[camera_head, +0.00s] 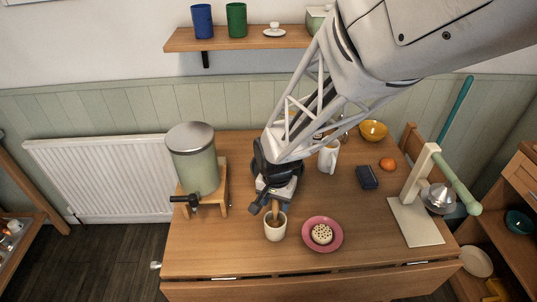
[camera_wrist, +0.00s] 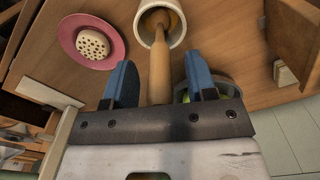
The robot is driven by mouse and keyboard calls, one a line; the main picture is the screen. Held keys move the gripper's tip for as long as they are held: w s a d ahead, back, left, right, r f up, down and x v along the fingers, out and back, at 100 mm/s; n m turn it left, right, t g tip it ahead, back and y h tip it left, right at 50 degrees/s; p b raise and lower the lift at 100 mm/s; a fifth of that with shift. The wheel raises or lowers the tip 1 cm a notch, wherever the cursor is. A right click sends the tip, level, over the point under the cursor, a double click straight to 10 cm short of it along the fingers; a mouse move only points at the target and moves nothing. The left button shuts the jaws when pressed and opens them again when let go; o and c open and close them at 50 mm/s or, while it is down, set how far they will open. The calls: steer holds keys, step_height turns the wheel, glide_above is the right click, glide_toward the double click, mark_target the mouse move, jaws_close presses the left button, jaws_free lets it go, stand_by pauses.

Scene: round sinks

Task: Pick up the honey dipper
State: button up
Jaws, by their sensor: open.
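The wooden honey dipper (camera_head: 275,211) stands in a white cup (camera_head: 275,232) near the front edge of the table, its handle pointing up. In the wrist view the dipper's handle (camera_wrist: 159,70) runs from the cup (camera_wrist: 176,38) back between my blue fingers. My gripper (camera_head: 270,205) is above the cup, and it is open with one finger on each side of the handle (camera_wrist: 160,72). Gaps show between the handle and both fingers. The handle's near end is hidden behind the gripper body in the wrist view.
A pink plate (camera_head: 334,239) with a round, holed beige piece (camera_head: 321,233) is right of the cup. A drink dispenser (camera_head: 194,160) on a wooden stand is to the left. A white jug (camera_head: 328,158), dark blue box (camera_head: 367,177), orange (camera_head: 387,164) and cream press (camera_head: 415,224) stand further right.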

jaws_close()
steer(key=shift+r, duration=5)
steer(key=shift+f, duration=0.15)
steer(key=shift+f, duration=1.35)
